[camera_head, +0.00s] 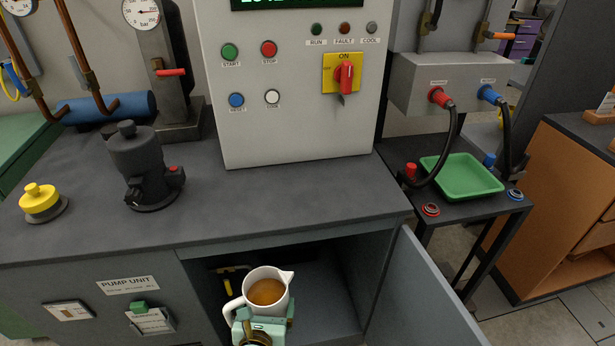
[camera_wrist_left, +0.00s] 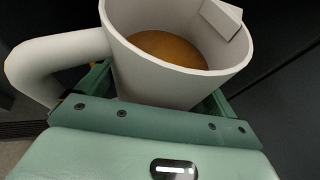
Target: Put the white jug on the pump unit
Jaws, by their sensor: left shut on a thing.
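The white jug (camera_head: 281,274) holds a brown liquid and stands upright, with its handle to the left and its spout to the right. My left gripper (camera_head: 268,318) is shut on the jug's body; its green fingers lie on both sides of the jug (camera_wrist_left: 180,75) in the left wrist view. The jug is in front of the open cabinet, below the worktop's level in the picture. The pump unit (camera_head: 90,222) is the dark grey bench with a "PUMP UNIT" label on its front. My right gripper is not in view.
A dark pump-like device (camera_head: 140,165) and a yellow knob (camera_head: 40,200) stand on the worktop's left. The control box (camera_head: 290,125) is at the back. The worktop's middle and front right are clear. An open door (camera_head: 430,300) sticks out at right. A green tray (camera_head: 462,177) lies on the side table.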

